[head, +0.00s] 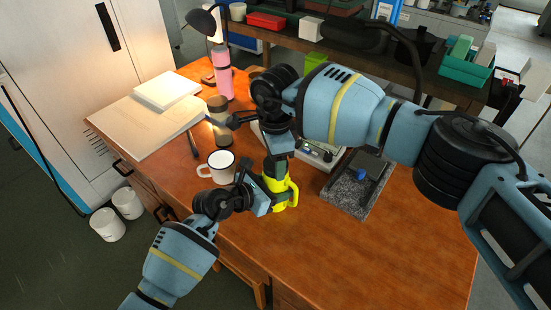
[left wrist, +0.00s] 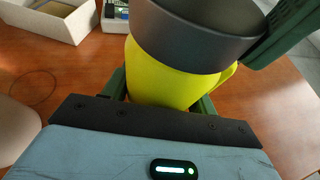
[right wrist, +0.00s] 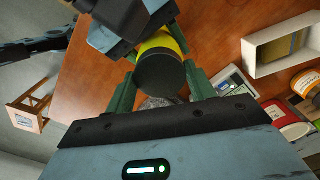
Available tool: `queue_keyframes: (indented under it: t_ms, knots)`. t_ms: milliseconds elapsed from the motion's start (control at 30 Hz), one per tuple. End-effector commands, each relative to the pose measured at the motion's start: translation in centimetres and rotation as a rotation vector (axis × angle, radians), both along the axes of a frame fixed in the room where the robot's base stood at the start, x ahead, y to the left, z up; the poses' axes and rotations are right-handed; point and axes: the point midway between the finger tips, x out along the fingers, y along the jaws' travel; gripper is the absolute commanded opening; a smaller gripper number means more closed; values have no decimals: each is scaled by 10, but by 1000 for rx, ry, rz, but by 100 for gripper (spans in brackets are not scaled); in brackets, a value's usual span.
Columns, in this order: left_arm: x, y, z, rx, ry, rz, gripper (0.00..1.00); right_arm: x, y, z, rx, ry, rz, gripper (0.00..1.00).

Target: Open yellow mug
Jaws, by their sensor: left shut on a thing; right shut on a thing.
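The yellow mug (head: 280,199) stands near the middle of the wooden table, its handle toward the right. My left gripper (head: 265,203) is shut on the yellow body low down; the left wrist view shows the mug (left wrist: 165,80) between its green fingers. A dark grey lid (left wrist: 195,35) sits at the mug's top, and its round end (right wrist: 160,72) faces the right wrist view. My right gripper (head: 277,170) comes from above and is shut on the lid, one green finger on each side. Whether the lid is seated or loose cannot be told.
A white enamel mug (head: 217,166) stands close left of the grippers. Behind are a brown jar (head: 218,118) and a pink bottle (head: 222,75). A granite plate (head: 352,194) lies to the right. The table's front right is clear.

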Motion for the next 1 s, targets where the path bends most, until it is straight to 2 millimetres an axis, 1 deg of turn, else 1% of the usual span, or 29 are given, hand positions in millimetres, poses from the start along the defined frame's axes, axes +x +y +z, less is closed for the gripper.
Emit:
queue_keyframes:
  t_ms: [100, 500, 700, 833, 1000]
  knots:
    - [0, 0, 0, 0, 1, 0, 0, 0, 0, 0, 0, 0, 184, 27]
    - [0, 0, 0, 0, 1, 0, 0, 0, 0, 1, 0, 0, 822, 27]
    - [0, 0, 0, 0, 1, 1, 0, 0, 0, 1, -1, 1, 1112, 27]
    - [0, 0, 0, 0, 1, 1, 0, -1, 0, 1, 0, 1, 1226, 27]
    - [0, 0, 0, 0, 1, 1, 0, -1, 0, 1, 0, 0, 1223, 27]
